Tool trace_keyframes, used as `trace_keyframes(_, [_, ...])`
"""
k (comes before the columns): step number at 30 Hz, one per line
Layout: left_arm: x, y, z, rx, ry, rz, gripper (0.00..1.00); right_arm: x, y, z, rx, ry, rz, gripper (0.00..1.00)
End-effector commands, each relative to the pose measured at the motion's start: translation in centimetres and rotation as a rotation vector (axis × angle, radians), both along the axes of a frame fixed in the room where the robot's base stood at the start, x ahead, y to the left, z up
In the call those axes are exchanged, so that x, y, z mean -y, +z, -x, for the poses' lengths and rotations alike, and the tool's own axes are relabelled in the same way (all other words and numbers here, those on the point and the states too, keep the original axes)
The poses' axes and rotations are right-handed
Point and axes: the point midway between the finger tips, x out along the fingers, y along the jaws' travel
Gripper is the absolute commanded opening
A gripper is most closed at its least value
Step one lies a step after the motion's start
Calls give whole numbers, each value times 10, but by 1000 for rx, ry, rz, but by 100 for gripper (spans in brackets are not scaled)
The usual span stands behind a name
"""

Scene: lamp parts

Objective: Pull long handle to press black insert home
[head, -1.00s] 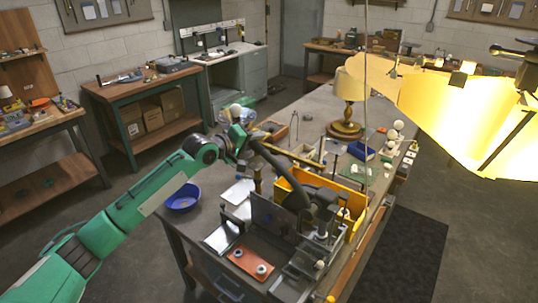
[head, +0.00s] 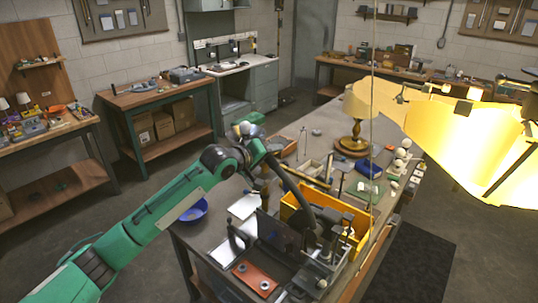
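A dark press (head: 325,232) stands on the near part of the long workbench. Its long dark handle (head: 291,186) slopes up and left from the press. My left arm reaches in from the left, and its gripper (head: 264,168) is at the upper end of the handle. The fingers are small and partly hidden, so I cannot tell whether they are closed around the handle or only beside it. I cannot pick out the black insert among the dark parts of the press. My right gripper is not in view.
An orange-red plate with metal rings (head: 257,277) lies before the press. A yellow bin (head: 357,218) stands behind it. A blue bowl (head: 194,209) sits at the bench's left edge. A table lamp (head: 358,112) stands farther back. A glowing shade (head: 460,130) fills the upper right.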

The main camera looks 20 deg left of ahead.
Motion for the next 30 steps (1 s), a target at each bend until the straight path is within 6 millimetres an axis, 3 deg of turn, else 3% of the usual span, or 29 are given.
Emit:
trace_keyframes(2, [1, 7, 0, 11, -2, 5, 48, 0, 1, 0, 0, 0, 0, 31])
trace_keyframes(20, [-1, 0, 3, -2, 0, 3, 48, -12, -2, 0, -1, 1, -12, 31])
trace_keyframes(26, [-12, 3, 25, -2, 0, 3, 48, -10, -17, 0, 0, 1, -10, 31])
trace_keyframes(30, [-24, 11, 51, 0, 0, 0, 48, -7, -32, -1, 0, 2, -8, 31])
